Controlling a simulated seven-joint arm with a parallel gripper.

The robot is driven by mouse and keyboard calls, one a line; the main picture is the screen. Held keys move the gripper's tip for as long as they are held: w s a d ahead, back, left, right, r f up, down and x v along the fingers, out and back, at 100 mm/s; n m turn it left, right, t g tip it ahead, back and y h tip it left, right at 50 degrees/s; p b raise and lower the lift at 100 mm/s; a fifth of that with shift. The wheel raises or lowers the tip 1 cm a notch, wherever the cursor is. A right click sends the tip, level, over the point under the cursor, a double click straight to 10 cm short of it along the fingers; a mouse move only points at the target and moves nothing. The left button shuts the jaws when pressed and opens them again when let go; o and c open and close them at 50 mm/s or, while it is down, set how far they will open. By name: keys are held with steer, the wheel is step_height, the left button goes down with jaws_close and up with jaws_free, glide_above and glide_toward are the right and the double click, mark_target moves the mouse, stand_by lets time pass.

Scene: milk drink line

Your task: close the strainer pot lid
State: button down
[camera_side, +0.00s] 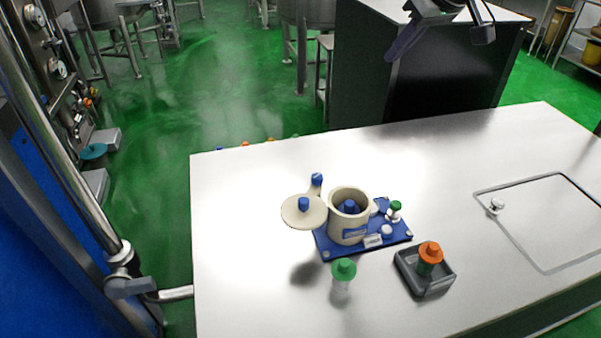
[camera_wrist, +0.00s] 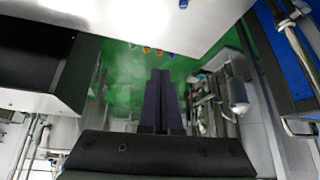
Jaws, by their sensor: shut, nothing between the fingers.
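The cream strainer pot (camera_side: 347,228) stands on a blue base (camera_side: 329,248) in the side view, its mouth uncovered. A blue-knobbed piece (camera_side: 349,206) shows inside it. The round cream lid (camera_side: 303,218) with a blue knob is swung out to the pot's left, beside a blue-topped post (camera_side: 316,181). My gripper (camera_side: 392,57) is at the top of the side view, well apart from the pot and lid. In the wrist view my gripper's (camera_wrist: 160,74) dark fingers lie together, shut and empty. The pot and lid do not show in the wrist view.
A green-capped bottle (camera_side: 342,283) stands in front of the base. A grey tray (camera_side: 408,272) holds an orange-capped container (camera_side: 430,255). A small green-capped piece (camera_side: 395,209) is on the base's right side. The white table (camera_side: 250,260) is clear left of the base.

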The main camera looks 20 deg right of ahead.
steer(key=w+a+f+n+g, duration=0.1)
steer(key=w+a+f, duration=0.5)
steer(key=a+f, duration=0.45)
steer(key=n+g, duration=0.2)
glide_above(294, 202)
step_height(294, 202, down, 14)
steer(key=f, duration=0.1)
steer(key=shift+s+d+f, duration=0.1)
steer(key=shift+s+f, duration=0.1)
steer(key=shift+f, duration=1.2)
steer(key=shift+s+d+f, duration=0.1)
steer(key=shift+s+f, duration=0.1)
steer(key=shift+f, duration=1.15)
steer(key=shift+s+d+f, duration=0.1)
steer(key=shift+s+f, duration=0.1)
steer(key=shift+f, duration=1.2)
steer(key=shift+s+d, duration=0.1)
